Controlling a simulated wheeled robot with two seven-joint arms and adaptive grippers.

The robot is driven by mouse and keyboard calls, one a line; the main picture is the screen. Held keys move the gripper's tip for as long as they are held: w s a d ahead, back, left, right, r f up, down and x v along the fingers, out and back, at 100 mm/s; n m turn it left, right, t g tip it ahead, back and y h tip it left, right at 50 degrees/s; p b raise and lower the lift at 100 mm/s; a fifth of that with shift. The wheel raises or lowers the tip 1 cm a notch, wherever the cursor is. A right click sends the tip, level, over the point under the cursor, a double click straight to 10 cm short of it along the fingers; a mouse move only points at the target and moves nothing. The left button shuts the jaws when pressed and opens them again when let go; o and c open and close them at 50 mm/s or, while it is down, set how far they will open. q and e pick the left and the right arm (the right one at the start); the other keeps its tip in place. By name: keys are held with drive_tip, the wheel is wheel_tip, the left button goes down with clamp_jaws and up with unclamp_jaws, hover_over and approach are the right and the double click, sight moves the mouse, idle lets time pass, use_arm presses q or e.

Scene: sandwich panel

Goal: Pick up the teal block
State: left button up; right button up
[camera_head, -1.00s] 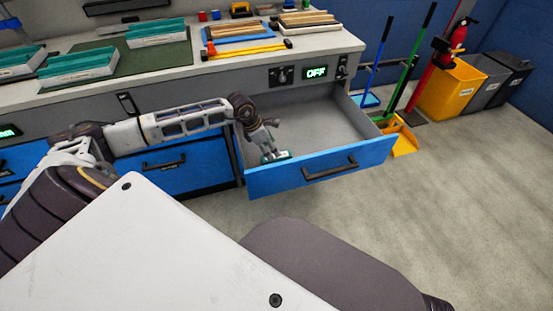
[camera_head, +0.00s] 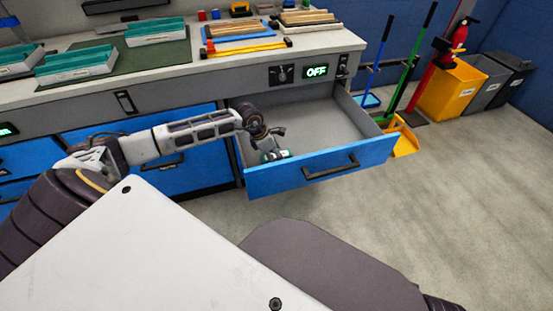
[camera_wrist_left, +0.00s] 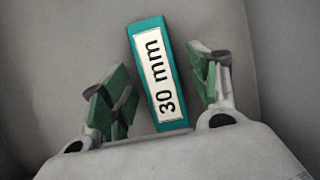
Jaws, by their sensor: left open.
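The teal block (camera_wrist_left: 143,57) carries a white label reading "30 mm" and lies on the grey drawer floor in the left wrist view. My left gripper (camera_wrist_left: 160,85) is open, with its green-padded fingers on either side of the block and gaps on both sides. In the head view my left gripper (camera_head: 273,155) is down inside the open blue drawer (camera_head: 322,175), near its left front corner. The block is mostly hidden by the gripper in the head view. My right gripper is not in view.
The drawer's front and side walls surround my left gripper; its right part is empty. Yellow bin (camera_head: 452,88) and brooms stand at the right.

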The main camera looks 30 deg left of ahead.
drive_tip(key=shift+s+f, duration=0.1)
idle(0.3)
use_arm(q)
drive_tip(key=c, duration=1.2)
drive_tip(key=shift+o, duration=0.2)
drive_tip(key=shift+r, duration=0.2)
drive_tip(key=shift+r, duration=0.6)
wheel_tip(320, 180, up, 7)
drive_tip(key=shift+f+p, duration=0.1)
drive_tip(key=shift+p, duration=1)
drive_tip(key=shift+r, duration=0.85)
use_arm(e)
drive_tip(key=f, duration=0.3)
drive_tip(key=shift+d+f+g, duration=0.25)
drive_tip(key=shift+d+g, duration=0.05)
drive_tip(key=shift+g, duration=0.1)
